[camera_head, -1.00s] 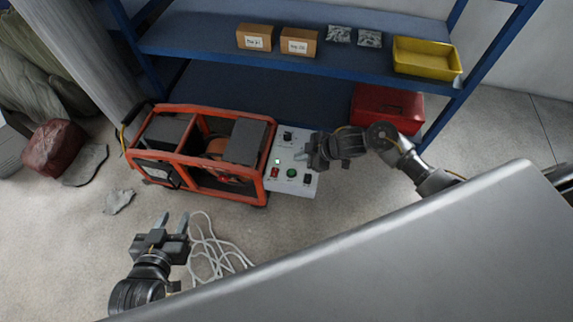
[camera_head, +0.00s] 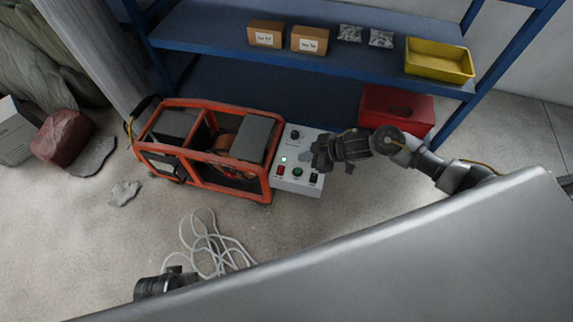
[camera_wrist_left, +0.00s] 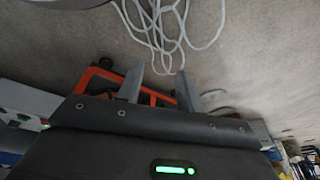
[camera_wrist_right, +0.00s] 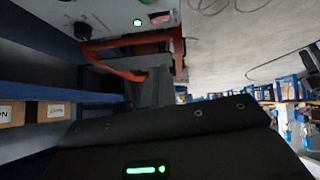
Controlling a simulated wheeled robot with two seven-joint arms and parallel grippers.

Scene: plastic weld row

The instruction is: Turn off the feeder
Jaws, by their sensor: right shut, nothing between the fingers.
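The feeder (camera_head: 190,135) is an orange-framed machine on the floor. Its white control panel (camera_head: 290,185) on the right side carries a black knob (camera_head: 295,134), a lit green lamp (camera_head: 284,159), a red switch (camera_head: 281,171), a green button (camera_head: 298,172) and a black switch (camera_head: 314,178). My right gripper (camera_head: 318,158) is shut and empty at the panel's right edge; contact cannot be told. In the right wrist view the lit lamp (camera_wrist_right: 138,22) and red switch (camera_wrist_right: 160,18) show beyond its fingers. My left gripper (camera_wrist_left: 157,82) is open and empty, mostly hidden in the head view.
A blue shelf (camera_head: 210,40) behind holds two cardboard boxes (camera_head: 265,34), grey packets and a yellow bin (camera_head: 438,60). A red toolbox (camera_head: 396,110) stands behind my right arm. A white cable (camera_head: 215,245) lies coiled on the floor in front of the feeder.

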